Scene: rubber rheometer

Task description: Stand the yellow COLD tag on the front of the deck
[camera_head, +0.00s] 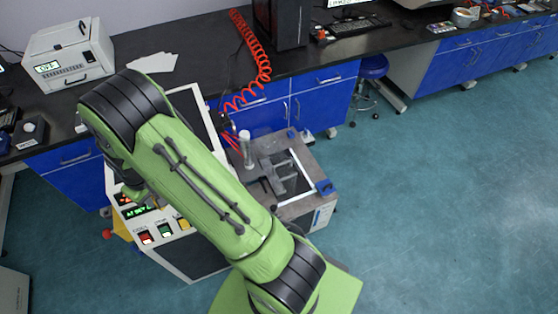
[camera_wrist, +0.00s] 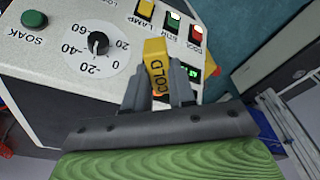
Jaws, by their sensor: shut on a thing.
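The yellow COLD tag (camera_wrist: 156,68) is between the two grey fingers of my gripper (camera_wrist: 158,92) in the wrist view. Its black lettering faces the wrist camera, and the fingers are shut on its sides. It appears in front of the white control panel (camera_wrist: 60,70); I cannot tell the gap between them. In the head view my green arm hides my gripper and the tag. The grey deck (camera_head: 316,172) shows to the right of my arm in the head view, with a grey fixture (camera_head: 283,177) on it. My arm covers part of the machine.
The panel has a dial (camera_wrist: 98,43), a green SOAK button (camera_wrist: 34,19), a yellow LAMP button (camera_wrist: 146,7) and a lit green display (camera_wrist: 192,72). A clear cylinder (camera_head: 246,148) stands at the deck's back left. A red coiled hose (camera_head: 262,60) hangs behind. Floor (camera_head: 430,200) is clear at right.

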